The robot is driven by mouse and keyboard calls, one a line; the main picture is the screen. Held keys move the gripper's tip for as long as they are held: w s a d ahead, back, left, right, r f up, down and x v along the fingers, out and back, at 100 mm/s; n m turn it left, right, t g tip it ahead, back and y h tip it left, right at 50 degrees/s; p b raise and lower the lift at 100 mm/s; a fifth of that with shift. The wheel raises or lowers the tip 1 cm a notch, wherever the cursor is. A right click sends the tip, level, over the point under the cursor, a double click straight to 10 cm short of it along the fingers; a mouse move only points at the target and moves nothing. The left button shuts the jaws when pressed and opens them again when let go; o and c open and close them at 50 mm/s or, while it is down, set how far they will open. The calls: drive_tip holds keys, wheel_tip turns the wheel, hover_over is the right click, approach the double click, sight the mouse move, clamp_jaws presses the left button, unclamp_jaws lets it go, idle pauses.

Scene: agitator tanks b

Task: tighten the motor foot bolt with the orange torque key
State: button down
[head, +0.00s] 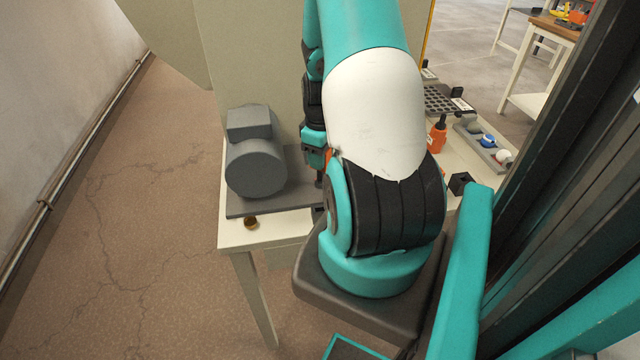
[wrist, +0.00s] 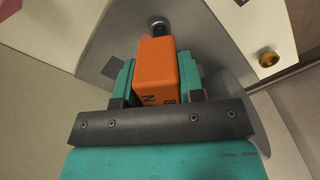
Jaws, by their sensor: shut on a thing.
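My gripper (wrist: 157,80) is shut on the orange torque key (wrist: 157,68), whose handle sits between the teal fingers. A dark round metal end (wrist: 159,25) shows just beyond the handle, over the grey motor plate; I cannot tell whether it is the key's socket or the bolt head. In the head view the grey motor (head: 257,165) stands on its plate (head: 240,207), and my gripper (head: 318,158) is at the plate's right side, partly hidden by my arm. Contact between key and bolt cannot be made out.
A small brass piece (head: 250,222) lies on the table's front edge by the plate; it also shows in the wrist view (wrist: 268,59). Right of my arm are an orange bottle-like item (head: 438,137), a dark rack (head: 440,100), a black block (head: 461,183) and a grey tray (head: 470,134).

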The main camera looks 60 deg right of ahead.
drive_tip(key=m, duration=0.2)
drive_tip(key=shift+m, duration=0.4)
drive_tip(key=m+p, duration=0.1)
drive_tip(key=m, duration=0.2)
drive_tip(key=shift+m, duration=1.6)
drive_tip(key=shift+p, duration=0.3)
drive_tip(key=m, duration=0.2)
drive_tip(key=shift+a+m, duration=0.1)
drive_tip(key=shift+m, duration=0.3)
drive_tip(key=shift+n+p, duration=0.3)
